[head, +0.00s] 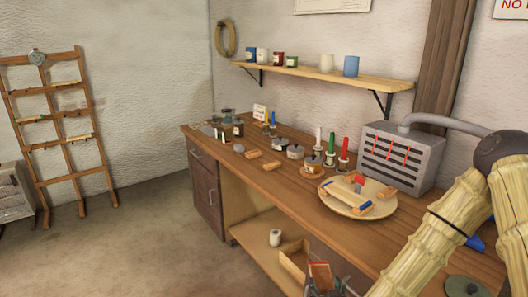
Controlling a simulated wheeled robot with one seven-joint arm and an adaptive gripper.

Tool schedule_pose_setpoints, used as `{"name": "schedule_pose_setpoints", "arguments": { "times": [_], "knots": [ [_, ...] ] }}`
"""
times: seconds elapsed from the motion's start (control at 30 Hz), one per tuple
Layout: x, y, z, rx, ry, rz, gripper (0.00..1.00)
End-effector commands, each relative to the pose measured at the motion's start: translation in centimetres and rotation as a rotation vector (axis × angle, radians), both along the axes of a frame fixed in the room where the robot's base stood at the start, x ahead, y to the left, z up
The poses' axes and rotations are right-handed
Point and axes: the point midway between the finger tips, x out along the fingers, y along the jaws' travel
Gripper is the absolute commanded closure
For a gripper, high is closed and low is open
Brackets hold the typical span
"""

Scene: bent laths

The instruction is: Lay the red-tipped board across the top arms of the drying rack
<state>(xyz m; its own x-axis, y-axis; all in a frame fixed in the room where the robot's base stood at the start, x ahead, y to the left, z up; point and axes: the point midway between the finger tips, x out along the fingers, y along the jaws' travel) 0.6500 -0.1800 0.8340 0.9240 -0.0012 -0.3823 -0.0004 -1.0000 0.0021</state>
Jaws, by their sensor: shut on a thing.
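A wooden ladder-like rack (66,145) leans upright against the wall at the far left. It has several crossbars with small pieces on them, and I take it for the drying rack. A round wooden board (340,206) lies on the workbench and carries small wooden pieces with blue and orange ends. A small piece with a red top (359,179) stands on it; I cannot tell whether this belongs to the red-tipped board.
The workbench (291,190) holds jars, candles and a grey slotted box (401,157) with red marks. A wall shelf (330,77) bears cups and tins. The floor between rack and bench is clear.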

Motion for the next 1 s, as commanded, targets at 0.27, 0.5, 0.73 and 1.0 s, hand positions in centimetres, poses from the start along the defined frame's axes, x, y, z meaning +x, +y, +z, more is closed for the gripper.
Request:
{"name": "schedule_pose_setpoints", "arguments": {
  "times": [0.27, 0.5, 0.73, 1.0],
  "knots": [
    [-3.1, 0.1, -4.0, 0.001, 0.003, 0.002, 0.69],
    [-4.6, 0.1, -5.5, 0.002, -0.001, 0.001, 0.69],
    [-4.8, 0.1, -5.7, 0.000, -0.003, 0.002, 0.69],
    [-4.8, 0.1, -5.7, -0.001, -0.005, 0.002, 0.69]
  ]
}}
